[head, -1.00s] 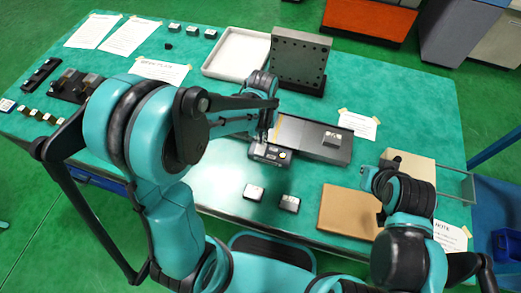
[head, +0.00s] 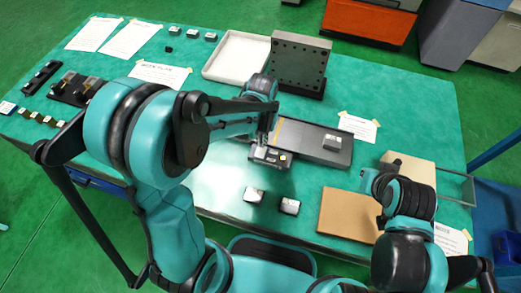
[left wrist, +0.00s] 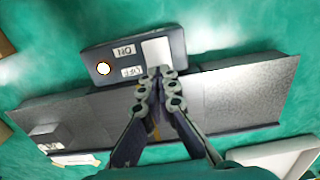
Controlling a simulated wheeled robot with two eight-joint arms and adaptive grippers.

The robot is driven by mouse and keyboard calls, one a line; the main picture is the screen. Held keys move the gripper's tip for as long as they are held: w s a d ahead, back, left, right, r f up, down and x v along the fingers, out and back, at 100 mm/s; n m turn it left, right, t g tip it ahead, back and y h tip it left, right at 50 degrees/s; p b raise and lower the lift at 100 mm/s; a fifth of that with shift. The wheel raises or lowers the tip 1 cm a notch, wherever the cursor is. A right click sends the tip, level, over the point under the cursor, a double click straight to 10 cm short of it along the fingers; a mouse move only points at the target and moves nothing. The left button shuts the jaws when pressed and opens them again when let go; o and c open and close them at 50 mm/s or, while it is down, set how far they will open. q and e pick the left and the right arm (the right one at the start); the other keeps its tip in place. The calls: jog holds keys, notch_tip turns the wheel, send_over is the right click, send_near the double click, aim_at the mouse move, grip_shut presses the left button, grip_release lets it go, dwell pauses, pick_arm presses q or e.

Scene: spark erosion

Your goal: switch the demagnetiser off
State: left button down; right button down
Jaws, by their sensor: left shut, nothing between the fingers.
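The demagnetiser (head: 310,150) is a long dark flat plate with a control box (head: 270,157) at its front edge. In the left wrist view the control box (left wrist: 110,57) carries ON and OFF labels, a bright round lamp (left wrist: 104,68) and a pale switch area (left wrist: 157,50). My left gripper (head: 264,138) is shut and empty over the control box. In the left wrist view its fingertips (left wrist: 161,72) are at the pale area, beside the OFF label; I cannot tell whether they touch. They partly hide the switch. My right arm is at the right; its fingers cannot be made out.
A small metal block (head: 332,141) sits on the demagnetiser plate. A drilled angle plate (head: 299,62) and a white tray (head: 236,55) stand behind. Two small blocks (head: 254,194) lie in front. A brown board (head: 347,214) and a beige box (head: 408,168) are at the right.

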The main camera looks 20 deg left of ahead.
pick_arm(q)
jog(key=shift+f+b, duration=0.9)
jog(key=shift+f, duration=0.15)
dwell(0.7)
jog(key=shift+r, duration=0.1)
notch_tip(320, 180, up, 7)
jog(key=p, duration=0.5)
jog(key=shift+p, duration=0.3)
dwell(0.4)
jog(key=s+a+r+t, duration=0.2)
jog(key=s+r+t, duration=0.1)
jog(key=s+r, duration=0.2)
jog(key=s+a+r+t+b, duration=0.1)
jog(key=s+a+r+t, duration=0.1)
jog(key=s+r+t, duration=0.2)
jog(key=shift+s+a+r, duration=0.35)
jog(key=shift+s+r, duration=0.3)
